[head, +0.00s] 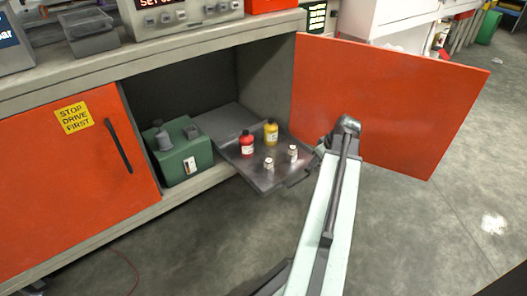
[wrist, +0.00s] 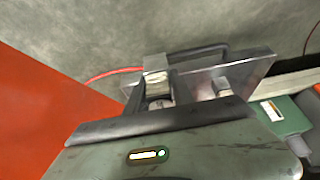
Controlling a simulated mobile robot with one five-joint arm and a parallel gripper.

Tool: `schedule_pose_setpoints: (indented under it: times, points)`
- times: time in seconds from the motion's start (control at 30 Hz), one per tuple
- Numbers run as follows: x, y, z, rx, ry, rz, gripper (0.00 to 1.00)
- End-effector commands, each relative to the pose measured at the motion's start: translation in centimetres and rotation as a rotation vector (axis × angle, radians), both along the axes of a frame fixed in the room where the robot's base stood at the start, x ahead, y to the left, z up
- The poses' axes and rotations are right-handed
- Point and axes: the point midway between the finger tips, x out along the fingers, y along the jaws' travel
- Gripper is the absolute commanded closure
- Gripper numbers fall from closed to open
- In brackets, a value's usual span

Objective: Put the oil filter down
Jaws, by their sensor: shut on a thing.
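My gripper (head: 318,150) is at the right edge of the pulled-out dark tray (head: 243,172). In the wrist view my gripper (wrist: 157,88) is shut on a small pale thing (wrist: 160,102), mostly hidden between the fingers; I take it for the oil filter. In the head view a small white canister with a dark band (head: 293,153) is just left of my gripper, and seems to be this thing. A similar canister (head: 268,164) stands on the tray, also seen in the wrist view (wrist: 223,88). I cannot tell whether the held one touches the tray.
A red bottle (head: 247,144) and a yellow bottle (head: 271,132) stand upright at the back of the tray. A green container (head: 183,152) sits left of it in the cabinet. The open orange door (head: 400,105) is close behind my gripper. The front-centre of the tray is partly clear.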

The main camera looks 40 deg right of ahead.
Motion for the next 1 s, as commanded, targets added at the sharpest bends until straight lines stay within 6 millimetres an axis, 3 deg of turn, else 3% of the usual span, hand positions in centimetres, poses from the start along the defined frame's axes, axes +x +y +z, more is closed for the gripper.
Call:
schedule_pose_setpoints:
  times: [0.23, 0.33, 0.7, 1.0]
  points:
    - [-0.3, -0.2, 0.0, 0.0, 0.0, -0.006, 1.0]
    - [0.7, 0.1, -0.2, 0.0, 0.0, -0.005, 1.0]
    - [9.3, 3.6, -1.1, 0.0, 0.0, -0.005, 1.0]
    - [13.9, 5.5, -1.5, 0.0, 0.0, -0.008, 1.0]
